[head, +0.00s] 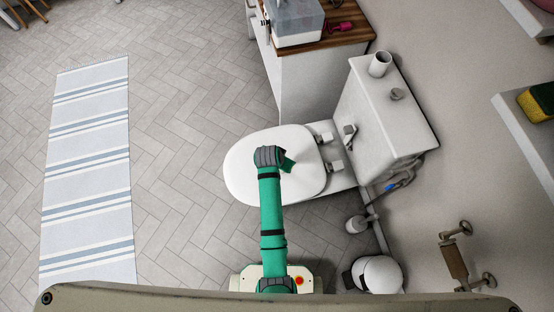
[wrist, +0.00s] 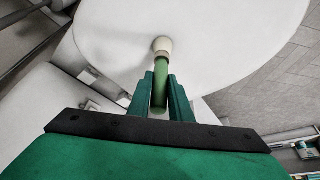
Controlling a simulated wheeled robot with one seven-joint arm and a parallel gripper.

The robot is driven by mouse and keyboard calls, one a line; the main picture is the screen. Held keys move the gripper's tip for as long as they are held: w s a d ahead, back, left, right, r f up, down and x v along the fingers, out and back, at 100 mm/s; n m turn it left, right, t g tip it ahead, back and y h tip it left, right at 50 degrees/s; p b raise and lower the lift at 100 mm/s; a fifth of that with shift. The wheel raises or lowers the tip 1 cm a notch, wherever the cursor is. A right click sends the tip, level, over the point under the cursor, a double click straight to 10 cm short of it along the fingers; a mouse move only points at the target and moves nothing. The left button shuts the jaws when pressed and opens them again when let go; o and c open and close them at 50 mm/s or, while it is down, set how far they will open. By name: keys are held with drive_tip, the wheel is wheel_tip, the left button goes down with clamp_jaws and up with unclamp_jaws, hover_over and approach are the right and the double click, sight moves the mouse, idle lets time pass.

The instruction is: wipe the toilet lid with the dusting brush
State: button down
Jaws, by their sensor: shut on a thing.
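The toilet lid (head: 250,170) is white, rounded and closed, in the middle of the head view. It also fills the upper part of the wrist view (wrist: 215,35). My gripper (wrist: 160,85) is shut on the green handle of the dusting brush (wrist: 162,47). The brush's pale, rounded end points toward the lid and overlaps it in the wrist view. I cannot tell whether it touches the surface. In the head view my gripper (head: 287,164) is over the lid's middle, and the brush is hidden there.
The toilet tank (head: 395,120) stands right of the lid, with a cup (head: 380,64) on it. A wooden-topped cabinet (head: 345,30) is behind. A toilet brush holder (head: 356,224) and a white bin (head: 380,273) stand at front right. The floor left of the toilet is clear up to a striped rug (head: 90,160).

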drive_tip(key=shift+w+d, duration=0.1)
drive_tip(key=shift+d, duration=0.3)
drive_tip(key=shift+a+r, duration=0.1)
drive_tip(key=shift+r, duration=3.9)
